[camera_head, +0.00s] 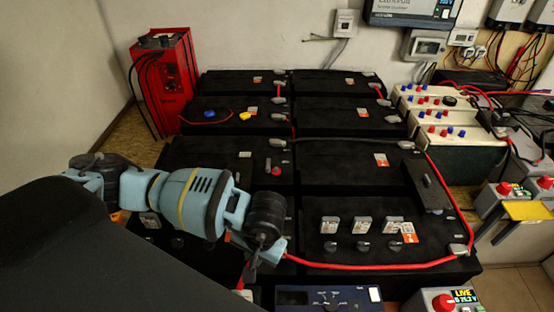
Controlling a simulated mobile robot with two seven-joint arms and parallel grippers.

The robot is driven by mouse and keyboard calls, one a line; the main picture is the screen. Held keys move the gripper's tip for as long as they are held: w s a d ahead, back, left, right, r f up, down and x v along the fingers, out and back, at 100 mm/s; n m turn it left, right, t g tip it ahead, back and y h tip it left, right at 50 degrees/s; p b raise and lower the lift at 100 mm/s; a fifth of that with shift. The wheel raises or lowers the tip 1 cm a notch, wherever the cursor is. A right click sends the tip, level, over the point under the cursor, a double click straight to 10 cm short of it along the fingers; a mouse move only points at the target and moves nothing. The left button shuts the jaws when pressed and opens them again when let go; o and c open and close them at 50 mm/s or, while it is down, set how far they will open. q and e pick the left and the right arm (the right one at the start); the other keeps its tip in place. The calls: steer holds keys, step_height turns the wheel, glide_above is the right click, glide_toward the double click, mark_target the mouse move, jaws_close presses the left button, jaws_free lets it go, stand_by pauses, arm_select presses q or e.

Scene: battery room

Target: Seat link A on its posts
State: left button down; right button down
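Large black battery blocks stand in two columns, with a front right block (400,217) and a middle right block (350,165). Grey terminal caps and short red links, such as one red link (278,91) at the back, sit along their edges. I cannot tell which piece is link A. My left gripper (262,256) points down over the front edge near the gap between the two columns. A red cable end lies beside its fingertips; whether they grip anything is unclear. My arm covers much of the front left block. My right gripper is not in view.
A red cabinet (165,85) stands back left. White units with red and blue knobs (450,135) stand at right. A long red cable (390,266) runs along the front. A blue meter (328,298) and a box reading LIVE (445,301) are at the bottom.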

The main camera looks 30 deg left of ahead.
arm_select(q)
steer(key=w+n, duration=0.2)
steer(key=w+n+g, duration=0.1)
steer(key=w+n, duration=0.2)
steer(key=w+a+n, duration=0.1)
steer(key=w+n, duration=0.2)
steer(key=shift+g+h+b, duration=0.3)
steer(key=w+a+r+n+t+h+b, duration=0.1)
steer(key=w+a+n, duration=0.3)
steer(key=w+n, duration=0.6)
steer(key=w+a+r+n+t+h, duration=0.1)
steer(key=w+a+n, duration=0.3)
steer(key=w+n, duration=0.6)
steer(key=r+n+h, duration=0.1)
steer(key=n, duration=1.1)
steer(key=shift+w+a+n+t+h+b, duration=0.2)
steer(key=shift+w+n+t+h+b, duration=0.1)
steer(key=shift+w+n+h+b, duration=0.1)
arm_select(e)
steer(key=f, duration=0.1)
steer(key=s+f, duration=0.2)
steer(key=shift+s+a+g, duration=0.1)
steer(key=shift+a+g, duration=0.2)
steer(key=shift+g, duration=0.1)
arm_select(q)
steer(key=shift+f, duration=0.15)
